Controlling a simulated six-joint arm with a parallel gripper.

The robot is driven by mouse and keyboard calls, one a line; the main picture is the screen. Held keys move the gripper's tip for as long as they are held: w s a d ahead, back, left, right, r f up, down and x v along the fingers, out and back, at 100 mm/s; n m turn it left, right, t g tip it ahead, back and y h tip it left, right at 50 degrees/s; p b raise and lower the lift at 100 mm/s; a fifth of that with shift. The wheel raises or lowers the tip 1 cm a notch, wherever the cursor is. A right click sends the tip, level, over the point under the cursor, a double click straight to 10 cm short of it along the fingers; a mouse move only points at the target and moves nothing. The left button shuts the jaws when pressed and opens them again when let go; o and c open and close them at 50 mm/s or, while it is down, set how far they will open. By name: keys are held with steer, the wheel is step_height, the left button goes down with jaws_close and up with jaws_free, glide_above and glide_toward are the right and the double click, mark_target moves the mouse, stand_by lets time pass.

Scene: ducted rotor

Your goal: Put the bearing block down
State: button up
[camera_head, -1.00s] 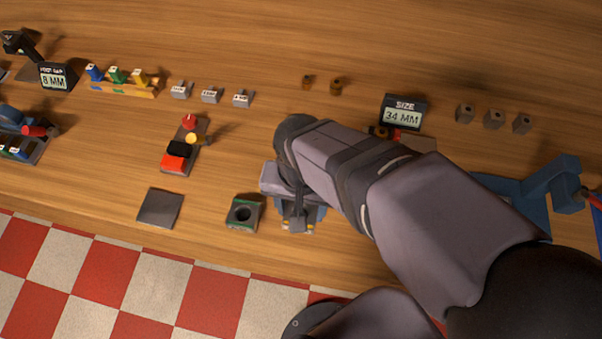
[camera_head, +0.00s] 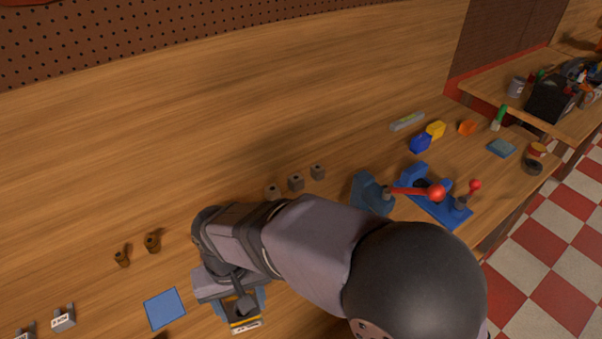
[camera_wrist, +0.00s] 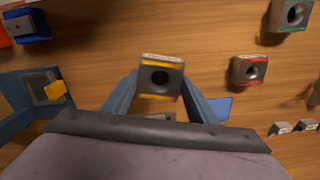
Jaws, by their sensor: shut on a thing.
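My gripper (camera_wrist: 158,92) is shut on a grey bearing block (camera_wrist: 160,78) with yellow stripes and a dark round bore. The block sits between the two blue-grey fingers in the wrist view. In the head view the yellow-edged block (camera_head: 244,322) shows at the bottom, beneath my gripper (camera_head: 240,303). The frames do not show clearly whether it touches the bench. A blue square pad (camera_head: 165,308) lies bare to its left in the head view; a blue patch (camera_wrist: 219,108) shows beside the right finger in the wrist view.
Bearing blocks with red (camera_wrist: 249,70) and green (camera_wrist: 290,16) stripes stand at right in the wrist view. A blue fixture (camera_wrist: 40,95) is at left. In the head view, small grey blocks (camera_head: 296,182) and brown bushings (camera_head: 152,243) stand behind. The bench (camera_head: 130,150) beyond is clear.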

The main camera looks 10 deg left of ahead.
steer(key=w+d+m, duration=0.2)
steer(key=w+d, duration=0.5)
steer(key=d, duration=0.4)
steer(key=w+d+f+m, duration=0.1)
steer(key=w+d+m, duration=0.1)
steer(key=w+d, duration=0.4)
steer(key=w+d+m, duration=0.2)
steer(key=w+d, duration=0.5)
steer(key=d, duration=0.9)
steer(key=shift+w+d+f, duration=0.1)
steer(key=shift+w+f, duration=0.2)
steer(key=shift+w, duration=0.05)
